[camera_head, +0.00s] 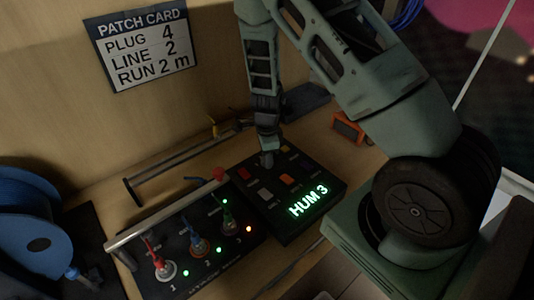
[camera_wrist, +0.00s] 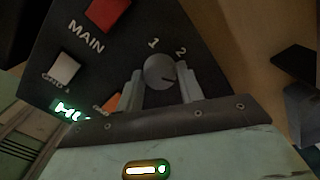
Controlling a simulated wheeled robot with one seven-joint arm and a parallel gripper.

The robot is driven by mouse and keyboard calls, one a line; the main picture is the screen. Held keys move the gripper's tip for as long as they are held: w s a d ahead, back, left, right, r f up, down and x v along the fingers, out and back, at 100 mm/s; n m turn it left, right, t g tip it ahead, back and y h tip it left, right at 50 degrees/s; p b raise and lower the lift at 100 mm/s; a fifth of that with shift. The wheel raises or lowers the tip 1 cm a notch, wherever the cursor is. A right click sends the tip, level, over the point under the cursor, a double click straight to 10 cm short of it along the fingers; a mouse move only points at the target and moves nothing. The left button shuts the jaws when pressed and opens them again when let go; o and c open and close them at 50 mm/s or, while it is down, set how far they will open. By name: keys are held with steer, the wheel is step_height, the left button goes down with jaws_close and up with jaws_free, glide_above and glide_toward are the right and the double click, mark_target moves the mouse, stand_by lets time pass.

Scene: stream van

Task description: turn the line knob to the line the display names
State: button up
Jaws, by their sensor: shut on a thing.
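The line knob (camera_wrist: 158,70) is a round grey knob in the wrist view, on a dark panel with the numerals 1 and 2 beside it. My gripper (camera_wrist: 160,88) has a finger on each side of the knob and is shut on it. A short dark mark shows on the knob, but I cannot tell surely which line it points to. In the head view my gripper (camera_head: 267,158) reaches down to the far end of the black control box (camera_head: 288,232) and hides the knob. The lit display (camera_head: 307,201) reads "HUM 3" in green.
A patch card (camera_head: 143,45) on the wall reads PLUG 4, LINE 2, RUN 2 m. A blue reel (camera_head: 40,243) stands at far left. An orange item (camera_head: 348,127) lies right.

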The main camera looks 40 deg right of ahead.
steer(key=shift+d+m, duration=0.1)
steer(key=shift+m, duration=0.2)
steer(key=o, duration=1)
step_height(320, 180, up, 18)
steer(key=shift+f, duration=0.25)
stand_by(0.3)
